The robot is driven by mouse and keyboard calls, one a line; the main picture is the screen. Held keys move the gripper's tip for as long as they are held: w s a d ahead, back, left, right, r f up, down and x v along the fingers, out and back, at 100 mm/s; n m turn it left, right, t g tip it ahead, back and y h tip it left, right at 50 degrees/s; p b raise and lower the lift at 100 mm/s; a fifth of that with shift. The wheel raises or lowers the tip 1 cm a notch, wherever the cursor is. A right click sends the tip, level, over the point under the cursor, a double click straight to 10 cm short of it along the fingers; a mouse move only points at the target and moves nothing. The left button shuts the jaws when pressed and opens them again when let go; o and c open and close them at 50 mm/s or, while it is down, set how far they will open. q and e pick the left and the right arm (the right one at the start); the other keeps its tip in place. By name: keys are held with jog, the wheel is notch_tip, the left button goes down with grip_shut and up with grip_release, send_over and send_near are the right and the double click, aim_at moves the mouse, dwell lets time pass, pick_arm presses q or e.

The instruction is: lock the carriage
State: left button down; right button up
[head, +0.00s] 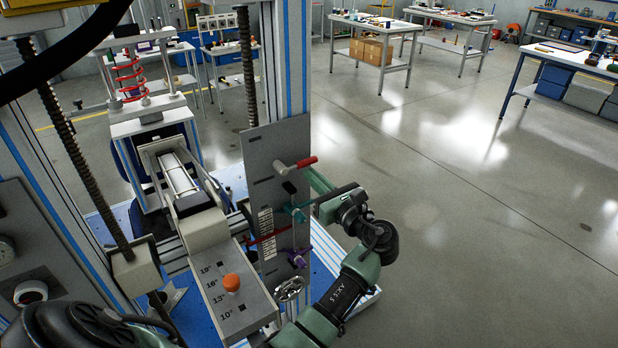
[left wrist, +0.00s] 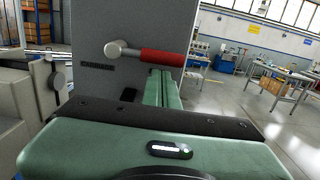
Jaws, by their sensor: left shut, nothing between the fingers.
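A grey upright plate (head: 275,175) carries a lever with a red grip (head: 306,162), pointing right. In the left wrist view the red grip (left wrist: 163,57) lies level on a silver pivot (left wrist: 118,49). My left gripper (head: 313,174) is shut and empty, its green fingertips (left wrist: 160,74) just below the red grip; I cannot tell if they touch it. Lower on the plate are a teal handle (head: 298,212) and a purple handle (head: 299,258). Left of the plate is a pale carriage-like block (head: 204,229); I cannot tell whether it is locked. My right gripper is not in view.
A sloped panel (head: 240,308) marked in inches with an orange knob (head: 231,283) stands in front. A threaded rod (head: 75,140) and a red spring (head: 131,75) are at left. Workbenches (head: 376,24) stand far back; the floor at right is clear.

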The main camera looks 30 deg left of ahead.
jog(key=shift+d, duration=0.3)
